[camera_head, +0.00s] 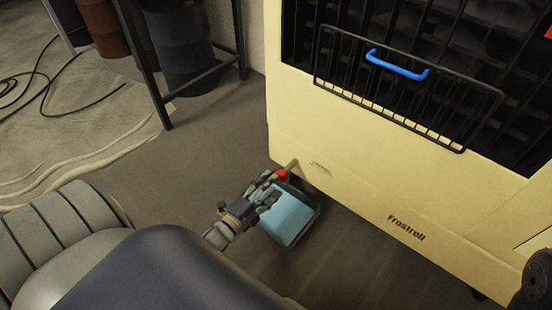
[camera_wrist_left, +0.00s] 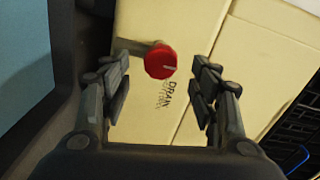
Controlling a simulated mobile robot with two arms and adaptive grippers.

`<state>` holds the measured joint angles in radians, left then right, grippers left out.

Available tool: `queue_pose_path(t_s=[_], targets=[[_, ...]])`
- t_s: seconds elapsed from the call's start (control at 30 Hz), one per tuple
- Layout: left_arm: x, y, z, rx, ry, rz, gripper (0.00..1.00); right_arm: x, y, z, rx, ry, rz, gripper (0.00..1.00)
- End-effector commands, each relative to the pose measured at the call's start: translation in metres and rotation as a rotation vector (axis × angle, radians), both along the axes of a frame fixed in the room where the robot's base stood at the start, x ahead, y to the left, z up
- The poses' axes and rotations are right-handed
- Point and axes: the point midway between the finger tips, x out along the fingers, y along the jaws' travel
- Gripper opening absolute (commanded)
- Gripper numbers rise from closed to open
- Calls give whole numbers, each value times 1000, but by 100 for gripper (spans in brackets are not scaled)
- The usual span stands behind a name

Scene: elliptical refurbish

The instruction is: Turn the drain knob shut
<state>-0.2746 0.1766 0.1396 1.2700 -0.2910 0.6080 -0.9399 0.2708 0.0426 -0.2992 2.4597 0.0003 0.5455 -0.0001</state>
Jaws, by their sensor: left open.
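The red drain knob (camera_head: 281,175) sits low on the front of the cream cabinet (camera_head: 330,150), near its lower left corner. In the left wrist view the red knob (camera_wrist_left: 160,61) shows a pale line on its face, with the printed word DRAIN beside it. My left gripper (camera_head: 268,184) is close to the knob. In the wrist view my left gripper (camera_wrist_left: 160,85) is open, its fingers on either side of the knob with gaps to both. My right gripper does not show.
A tray of light blue liquid (camera_head: 291,214) lies on the floor below the knob. A black wire basket with a blue handle (camera_head: 397,65) hangs on the cabinet front. A metal rack with drums (camera_head: 180,45) stands at the back left. Dark cables (camera_head: 40,95) lie on the floor.

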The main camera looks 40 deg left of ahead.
Motion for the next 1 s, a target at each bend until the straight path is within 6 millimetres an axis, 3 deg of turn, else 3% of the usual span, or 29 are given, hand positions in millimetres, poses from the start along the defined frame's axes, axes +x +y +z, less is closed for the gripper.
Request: queue_pose_path(t_s=[0.2,0.4,1.0], targets=[[-49,4,-1,-1,4,0,56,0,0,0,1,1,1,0],[-77,6,0,0,1,1,56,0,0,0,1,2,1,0],[-85,7,0,0,0,0,56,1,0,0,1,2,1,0]])
